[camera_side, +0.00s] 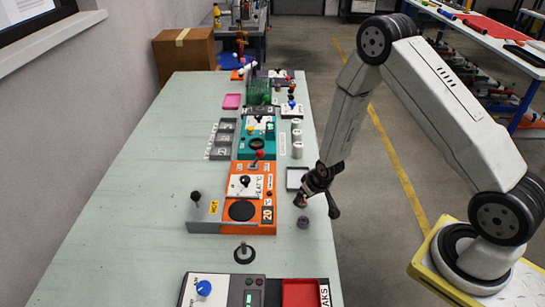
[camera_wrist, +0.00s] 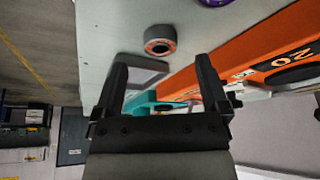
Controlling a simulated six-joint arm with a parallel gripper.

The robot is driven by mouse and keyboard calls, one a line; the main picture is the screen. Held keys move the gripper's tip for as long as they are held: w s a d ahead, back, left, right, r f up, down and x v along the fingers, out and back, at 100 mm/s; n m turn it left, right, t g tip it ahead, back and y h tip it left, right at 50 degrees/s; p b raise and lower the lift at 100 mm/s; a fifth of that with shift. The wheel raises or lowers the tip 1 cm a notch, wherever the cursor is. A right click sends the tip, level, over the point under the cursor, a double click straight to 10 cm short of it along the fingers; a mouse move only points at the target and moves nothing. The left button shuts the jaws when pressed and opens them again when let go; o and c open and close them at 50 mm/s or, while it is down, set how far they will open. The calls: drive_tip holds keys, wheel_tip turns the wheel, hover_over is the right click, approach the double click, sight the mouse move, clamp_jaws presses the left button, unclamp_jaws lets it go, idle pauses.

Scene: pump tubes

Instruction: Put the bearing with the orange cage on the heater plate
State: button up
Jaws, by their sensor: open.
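The bearing with the orange cage (camera_side: 300,200) is a short grey ring. In the wrist view it lies flat on the table (camera_wrist: 160,40), beyond and roughly between my fingertips, with none of it in the jaws. In the side view it is hard to tell from the finger beside it. My gripper (camera_side: 318,203) points down over the table's right edge; it is open and empty in the wrist view (camera_wrist: 162,72). The heater plate (camera_side: 241,210) is a bare black disc on the orange heater; part of it shows in the wrist view (camera_wrist: 292,73).
A purple bearing (camera_side: 303,222) lies in front of my gripper; its edge shows in the wrist view (camera_wrist: 216,2). A small grey tray (camera_side: 288,187) is just behind. A black-knobbed post (camera_side: 244,254) and a red tray (camera_side: 302,293) stand nearer. The table's left side is clear.

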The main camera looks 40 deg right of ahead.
sight(304, 199)
drive_tip(key=shift+x, duration=1.75)
clamp_jaws()
drive_tip(key=shift+w+r, duration=0.1)
drive_tip(key=shift+r, duration=0.05)
wheel_tip(304, 199, up, 10)
idle(0.6)
